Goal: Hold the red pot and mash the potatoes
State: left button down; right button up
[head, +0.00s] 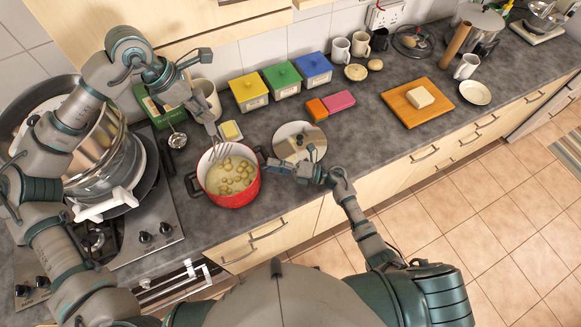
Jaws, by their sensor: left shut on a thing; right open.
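The red pot (233,199) stands on the counter just right of the hob, with several potatoes (229,178) in pale liquid inside. My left gripper (194,104) is shut on the potato masher (219,151), above the back left of the pot. The masher's head hangs at the pot's back rim, over the potatoes; whether it touches them I cannot tell. My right gripper (274,167) is open beside the pot's right handle. Whether its fingers surround or touch the handle is not clear.
Yellow, green and blue canisters (283,78) stand behind. Large stacked pots (105,150) crowd the left. Counter is clear before the cutting board (420,113).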

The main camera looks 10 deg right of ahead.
jog(key=shift+x, duration=1.25)
pick_arm(q)
jog(key=shift+d, duration=0.1)
pick_arm(e)
jog(key=shift+s+d, duration=0.1)
jog(key=shift+d, duration=0.3)
grip_shut()
pick_arm(q)
jog(key=shift+d, duration=0.1)
pick_arm(e)
jog(key=shift+f, duration=0.1)
jog(key=shift+o, duration=0.3)
grip_release()
pick_arm(q)
jog(key=shift+a, duration=0.25)
pick_arm(e)
jog(key=shift+a, duration=0.25)
pick_arm(q)
jog(key=shift+a, duration=0.1)
